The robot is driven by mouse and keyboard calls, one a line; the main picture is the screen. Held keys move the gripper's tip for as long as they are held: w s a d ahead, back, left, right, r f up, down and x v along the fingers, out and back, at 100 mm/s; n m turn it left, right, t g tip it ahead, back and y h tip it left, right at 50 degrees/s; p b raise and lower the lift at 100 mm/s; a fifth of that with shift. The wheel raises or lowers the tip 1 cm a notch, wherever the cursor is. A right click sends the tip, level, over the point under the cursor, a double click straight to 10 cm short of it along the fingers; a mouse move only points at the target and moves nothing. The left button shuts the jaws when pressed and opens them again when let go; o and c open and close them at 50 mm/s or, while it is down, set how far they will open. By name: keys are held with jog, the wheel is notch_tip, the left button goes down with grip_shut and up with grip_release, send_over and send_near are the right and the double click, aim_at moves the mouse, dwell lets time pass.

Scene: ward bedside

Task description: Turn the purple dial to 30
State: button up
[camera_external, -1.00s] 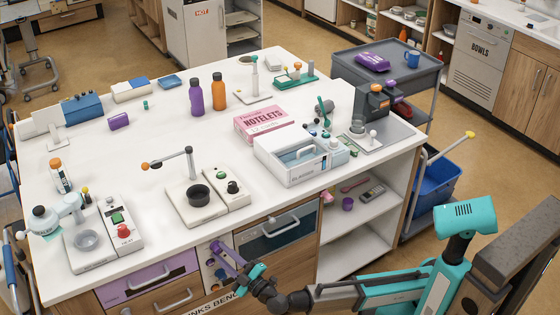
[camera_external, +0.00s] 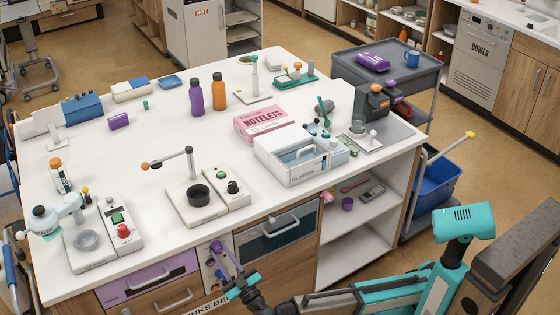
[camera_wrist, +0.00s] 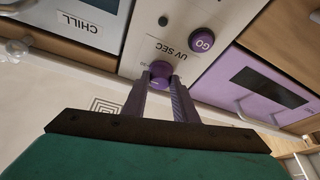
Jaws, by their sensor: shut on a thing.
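The purple dial (camera_wrist: 160,72) is on a pale control panel (camera_wrist: 172,30), by the words "UV SEC", which appear upside down in the wrist view. My gripper (camera_wrist: 160,84) has its two dark purple fingers on either side of the dial and is shut on it. The fingers cover part of the dial, and I cannot read its setting. In the external view my gripper (camera_external: 221,250) reaches the narrow panel on the bench front, and the dial is mostly hidden there by the fingers.
A purple round "GO" button (camera_wrist: 201,39) and a small dark knob (camera_wrist: 163,20) are on the same panel. A purple drawer front (camera_external: 150,278) is on one side and a dark-windowed "CHILL" unit (camera_external: 276,241) on the other. The white bench top (camera_external: 130,180) is above.

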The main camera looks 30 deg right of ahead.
jog(key=shift+f, duration=0.1)
dwell(0.3)
jog(key=o, duration=1)
jog(key=shift+o, duration=0.2)
jog(key=p+v, duration=0.5)
jog(key=v, duration=0.8)
jog(key=shift+s+f, duration=0.15)
jog(key=shift+s, duration=0.2)
jog(key=shift+d+p, duration=0.1)
jog(key=shift+p, duration=0.2)
